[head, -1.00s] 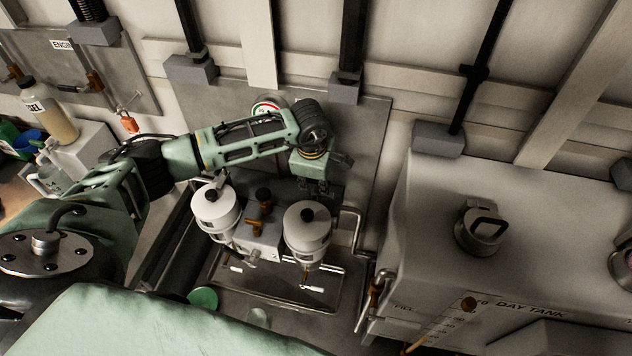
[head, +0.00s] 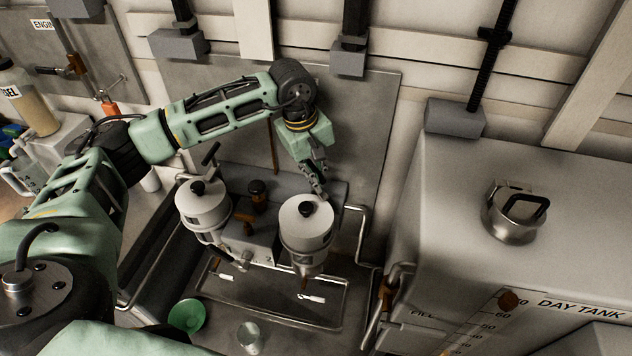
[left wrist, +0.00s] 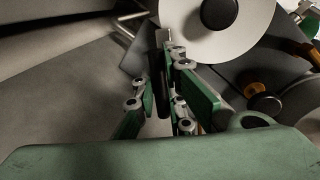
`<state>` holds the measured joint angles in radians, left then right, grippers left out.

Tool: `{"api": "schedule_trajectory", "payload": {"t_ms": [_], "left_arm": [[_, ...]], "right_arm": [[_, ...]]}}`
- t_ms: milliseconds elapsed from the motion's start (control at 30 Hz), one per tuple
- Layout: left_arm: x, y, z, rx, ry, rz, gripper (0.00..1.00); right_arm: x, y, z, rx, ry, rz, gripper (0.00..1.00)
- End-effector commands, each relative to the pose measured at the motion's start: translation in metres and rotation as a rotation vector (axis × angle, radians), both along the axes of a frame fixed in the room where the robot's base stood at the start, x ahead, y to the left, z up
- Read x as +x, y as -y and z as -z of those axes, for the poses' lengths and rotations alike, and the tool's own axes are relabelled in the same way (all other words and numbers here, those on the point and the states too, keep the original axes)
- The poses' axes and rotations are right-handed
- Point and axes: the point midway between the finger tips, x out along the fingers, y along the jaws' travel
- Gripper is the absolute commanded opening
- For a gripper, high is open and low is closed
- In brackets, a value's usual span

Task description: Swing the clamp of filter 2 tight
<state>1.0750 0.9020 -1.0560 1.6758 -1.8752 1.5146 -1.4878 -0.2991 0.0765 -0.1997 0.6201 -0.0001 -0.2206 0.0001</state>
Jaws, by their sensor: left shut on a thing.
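Filter 2 (head: 305,232), a white canister with a black knob on its lid, is the right one of the pair in the head view. It also shows at the top of the left wrist view (left wrist: 222,32). My left gripper (head: 321,188) is at the back right of its lid, pointing down. In the left wrist view its fingers (left wrist: 166,100) are shut on a dark, slim bar beside the canister, which looks like the clamp handle (left wrist: 163,88). The fingers hide most of the clamp, so how tight it sits cannot be told. My right gripper is not in view.
Filter 1 (head: 203,208) stands left of filter 2, with a dark handle (head: 211,153) sticking up behind it. A brass-coloured valve handle (head: 244,218) sits between them. A drip tray (head: 250,292) lies below. The day tank (head: 440,190) stands to the right.

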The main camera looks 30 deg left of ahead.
Motion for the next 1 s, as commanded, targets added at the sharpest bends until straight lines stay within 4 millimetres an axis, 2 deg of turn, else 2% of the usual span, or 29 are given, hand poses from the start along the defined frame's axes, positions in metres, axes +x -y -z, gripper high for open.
{"api": "schedule_trajectory", "payload": {"t_ms": [33,300,967,1000], "left_arm": [[0.002,-0.001,0.001,0.0,0.007,0.029,0.0],[0.002,-0.001,-0.001,0.001,0.008,0.159,0.0],[0.003,-0.002,-0.004,0.0,0.01,0.209,0.0],[0.003,-0.001,-0.005,0.0,0.01,0.209,0.14]], "right_arm": [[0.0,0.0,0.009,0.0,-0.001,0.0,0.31],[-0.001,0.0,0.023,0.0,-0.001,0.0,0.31],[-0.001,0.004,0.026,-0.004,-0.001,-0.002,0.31],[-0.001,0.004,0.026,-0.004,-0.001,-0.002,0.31]]}}
